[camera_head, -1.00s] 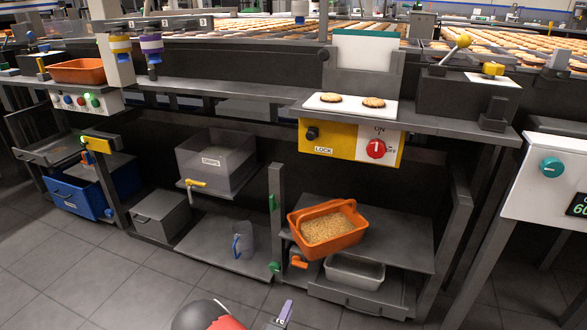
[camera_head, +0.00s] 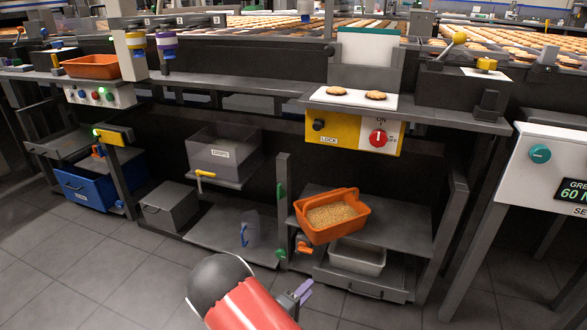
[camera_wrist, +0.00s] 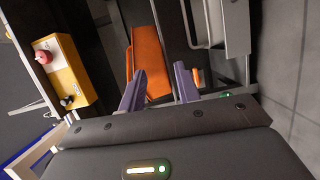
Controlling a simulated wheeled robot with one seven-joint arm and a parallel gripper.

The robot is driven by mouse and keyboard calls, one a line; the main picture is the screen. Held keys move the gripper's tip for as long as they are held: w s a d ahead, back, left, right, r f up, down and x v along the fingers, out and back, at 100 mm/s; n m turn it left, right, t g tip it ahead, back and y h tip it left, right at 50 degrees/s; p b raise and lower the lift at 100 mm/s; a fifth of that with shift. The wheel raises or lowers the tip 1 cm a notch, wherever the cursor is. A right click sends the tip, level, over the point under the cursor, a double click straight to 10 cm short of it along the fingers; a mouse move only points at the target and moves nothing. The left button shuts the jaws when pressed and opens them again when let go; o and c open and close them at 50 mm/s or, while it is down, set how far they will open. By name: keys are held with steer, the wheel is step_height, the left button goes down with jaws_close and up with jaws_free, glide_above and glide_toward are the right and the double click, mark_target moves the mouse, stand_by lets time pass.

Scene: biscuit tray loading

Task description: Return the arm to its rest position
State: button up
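My arm (camera_head: 245,300) rises from the bottom edge of the head view, with a dark rounded joint and a red section. My gripper (camera_wrist: 159,70) shows two purple fingers standing apart in the wrist view, with nothing between them. In the head view one purple fingertip shows at the bottom, in front of the lower shelf, and the rest of the gripper is largely hidden. An orange tub of crumbs (camera_head: 331,216) sits tilted on that shelf; its orange side also shows beyond the fingers in the wrist view (camera_wrist: 148,52). The gripper is apart from it.
Biscuits lie on a white plate above a yellow LOCK panel (camera_head: 345,135). A grey bin (camera_head: 358,257) stands low under the orange tub. A blue bin (camera_head: 88,190) and a grey box (camera_head: 163,208) are at left. The tiled floor (camera_head: 60,270) in front is clear.

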steer(key=s+d+r+m+g+p, duration=0.1)
steer(key=s+d+r+m+g, duration=0.3)
steer(key=r, duration=0.3)
steer(key=s+d+r+m+g+y+p, duration=0.1)
steer(key=s+d+r+m+g, duration=0.1)
steer(key=s+d+r+g, duration=0.35)
steer(key=s+d+r+m+g+p, duration=0.1)
steer(key=s+d+r+m+g, duration=0.15)
steer(key=d+r, duration=0.45)
steer(key=s+a+r+m+t+y+p, duration=0.1)
steer(key=s+a+r+t+y+p, duration=0.1)
steer(key=s+r+y, duration=0.7)
steer(key=s+a+r+t, duration=0.1)
steer(key=s+a+r, duration=0.1)
steer(key=s+r, duration=0.3)
step_height(320, 180, up, 3)
steer(key=shift+a+f+t+y, duration=0.1)
steer(key=shift+a+t+y, duration=0.1)
steer(key=shift+t+y, duration=0.2)
steer(key=shift+m, duration=0.25)
